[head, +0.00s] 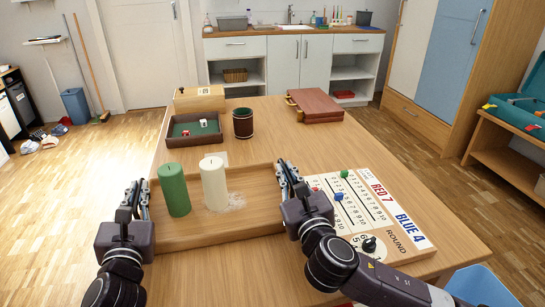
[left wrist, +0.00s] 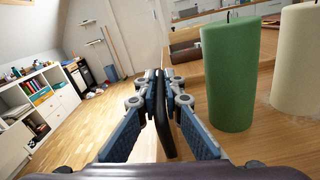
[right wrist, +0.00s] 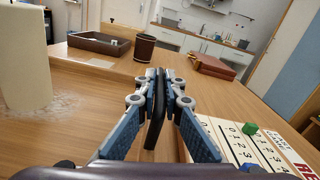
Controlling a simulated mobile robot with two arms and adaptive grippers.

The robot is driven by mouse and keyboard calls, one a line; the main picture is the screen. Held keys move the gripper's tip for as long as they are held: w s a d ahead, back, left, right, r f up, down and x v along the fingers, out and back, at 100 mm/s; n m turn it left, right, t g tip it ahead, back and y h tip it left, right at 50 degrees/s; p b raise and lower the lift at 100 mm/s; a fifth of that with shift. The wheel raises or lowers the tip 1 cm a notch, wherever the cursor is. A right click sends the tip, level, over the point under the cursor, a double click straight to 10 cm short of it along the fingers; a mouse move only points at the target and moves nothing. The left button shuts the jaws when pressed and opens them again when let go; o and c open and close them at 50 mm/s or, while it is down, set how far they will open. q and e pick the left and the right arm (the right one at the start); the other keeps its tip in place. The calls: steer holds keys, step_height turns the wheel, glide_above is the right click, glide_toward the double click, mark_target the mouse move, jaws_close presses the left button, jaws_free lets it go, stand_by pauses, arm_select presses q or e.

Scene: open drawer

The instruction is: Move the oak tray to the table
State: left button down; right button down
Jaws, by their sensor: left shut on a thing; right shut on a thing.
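The oak tray (head: 220,232) is at the near part of the table (head: 270,130), with a green candle (head: 174,190) and a cream candle (head: 214,184) upright on it. My left gripper (head: 140,198) is shut on the tray's dark left handle (left wrist: 164,115). My right gripper (head: 288,178) is shut on its dark right handle (right wrist: 155,110). The tray looks level. I cannot tell whether its underside touches the tabletop. Whitish marks show on the tray beside the cream candle.
A score board (head: 370,210) with small cubes lies just right of the tray. Behind it stand a dice tray (head: 194,142), a dark cup (head: 243,123), a wooden box (head: 199,98) and a reddish-brown case (head: 315,105). The table's middle right is clear.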

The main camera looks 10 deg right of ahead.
mark_target(134, 211)
arm_select(q)
steer(key=c, duration=2.5)
jaws_free()
steer(key=shift+f, duration=0.25)
arm_select(e)
steer(key=c, duration=2.5)
jaws_free()
steer(key=shift+f, duration=0.35)
arm_select(q)
steer(key=o, duration=0.4)
steer(key=shift+r, duration=0.15)
arm_select(e)
steer(key=o, duration=0.4)
steer(key=shift+r, duration=0.2)
arm_select(q)
steer(key=s, duration=1.1)
steer(key=shift+d, duration=0.15)
steer(key=shift+s, duration=0.5)
arm_select(e)
steer(key=shift+s, duration=0.2)
steer(key=s, duration=1.1)
steer(key=shift+s+d, duration=0.15)
steer(key=shift+s, duration=0.25)
